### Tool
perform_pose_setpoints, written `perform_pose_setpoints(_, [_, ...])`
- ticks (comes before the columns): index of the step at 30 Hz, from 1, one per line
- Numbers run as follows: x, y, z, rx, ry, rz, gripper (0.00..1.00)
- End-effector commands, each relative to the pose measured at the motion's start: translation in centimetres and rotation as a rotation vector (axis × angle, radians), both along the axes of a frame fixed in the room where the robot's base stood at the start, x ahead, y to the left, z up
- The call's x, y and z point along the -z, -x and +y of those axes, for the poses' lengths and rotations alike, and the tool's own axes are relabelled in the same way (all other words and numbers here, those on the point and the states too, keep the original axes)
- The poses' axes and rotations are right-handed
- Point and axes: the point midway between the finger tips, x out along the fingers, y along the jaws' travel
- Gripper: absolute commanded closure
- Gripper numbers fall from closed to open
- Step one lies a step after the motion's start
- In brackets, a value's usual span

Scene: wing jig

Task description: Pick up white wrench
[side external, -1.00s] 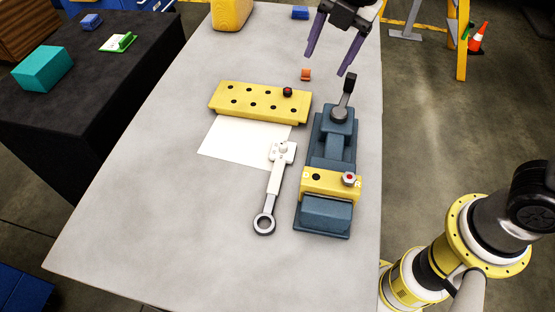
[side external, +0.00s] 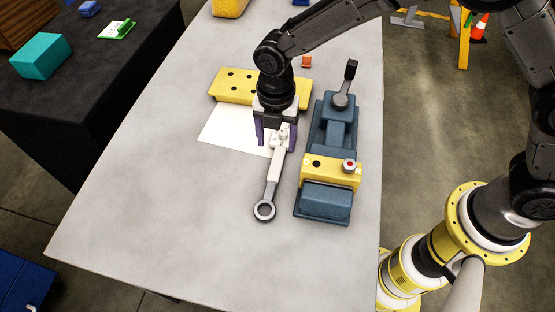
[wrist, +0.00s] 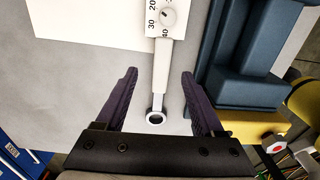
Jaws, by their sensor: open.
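The white wrench (side external: 274,175) lies on the grey table, its dial head toward the far side and its ring end toward the near side. In the wrist view the white wrench (wrist: 159,68) runs between the two purple fingers, with the ring end just past the fingertips' line. My gripper (side external: 276,145) is open over the head end of the wrench. It also shows open in the wrist view (wrist: 160,75), with a gap on each side of the wrench. I cannot tell the exact height of the fingers above the table.
A blue vise-like fixture (side external: 326,203) with a yellow block stands close on the right of the wrench. A yellow plate with holes (side external: 227,84) and a white sheet (side external: 222,128) lie behind and left. The table (side external: 165,220) is clear at the near left.

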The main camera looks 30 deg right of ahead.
Motion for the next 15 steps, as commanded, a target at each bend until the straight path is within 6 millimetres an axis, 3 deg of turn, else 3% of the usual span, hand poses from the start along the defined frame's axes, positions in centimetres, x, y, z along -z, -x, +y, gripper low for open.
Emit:
perform_pose_setpoints(5, [1.0, 0.1, 0.0, 0.000, 0.000, 0.000, 0.30])
perform_pose_setpoints(15, [5.4, 0.6, 0.0, 0.001, 0.001, 0.001, 0.30])
